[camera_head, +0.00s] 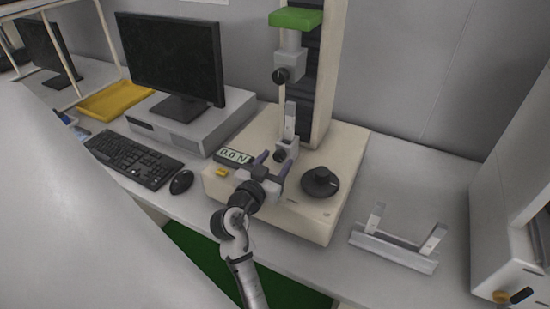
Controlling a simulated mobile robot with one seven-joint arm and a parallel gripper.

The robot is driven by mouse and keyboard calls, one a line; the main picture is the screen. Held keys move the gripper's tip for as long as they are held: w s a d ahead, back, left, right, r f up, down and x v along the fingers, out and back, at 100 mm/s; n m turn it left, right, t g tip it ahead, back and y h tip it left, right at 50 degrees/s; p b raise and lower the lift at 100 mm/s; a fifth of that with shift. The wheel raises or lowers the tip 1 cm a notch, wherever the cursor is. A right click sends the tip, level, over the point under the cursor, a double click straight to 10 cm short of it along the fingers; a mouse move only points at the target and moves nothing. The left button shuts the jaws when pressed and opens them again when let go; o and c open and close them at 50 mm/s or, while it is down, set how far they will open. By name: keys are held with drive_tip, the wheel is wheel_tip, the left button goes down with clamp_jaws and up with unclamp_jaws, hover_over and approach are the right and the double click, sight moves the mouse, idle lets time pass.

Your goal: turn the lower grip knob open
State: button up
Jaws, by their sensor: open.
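The lower grip (289,145) stands on the cream base of the testing machine, below the column. Its small dark knob (280,156) faces the front left. My gripper (272,166) is just in front of this knob, with its fingers spread open towards it. The knob appears close to the space between the fingertips; I cannot tell whether they touch it. The fingers partly hide the front of the lower grip. The upper grip (290,62), with its own black knob (281,75), hangs above under a green block (296,18).
A large black dial (320,183) sits on the base right of my gripper. A display reading 0.0 N (235,156) and a yellow button (222,172) are left. A monitor (172,55), keyboard (133,158) and mouse (182,182) stand farther left. A metal bracket (395,250) lies right.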

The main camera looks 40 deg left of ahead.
drive_tip(key=shift+w, duration=0.2)
drive_tip(key=c, duration=1)
drive_tip(key=shift+o, duration=0.2)
drive_tip(key=shift+n, duration=2.3)
drive_tip(key=o, duration=1)
drive_tip(key=shift+c, duration=0.2)
drive_tip(key=shift+s+f, duration=0.1)
drive_tip(key=shift+s, duration=0.45)
drive_tip(key=b+v, duration=0.3)
drive_tip(key=v, duration=1)
drive_tip(key=shift+b, duration=0.4)
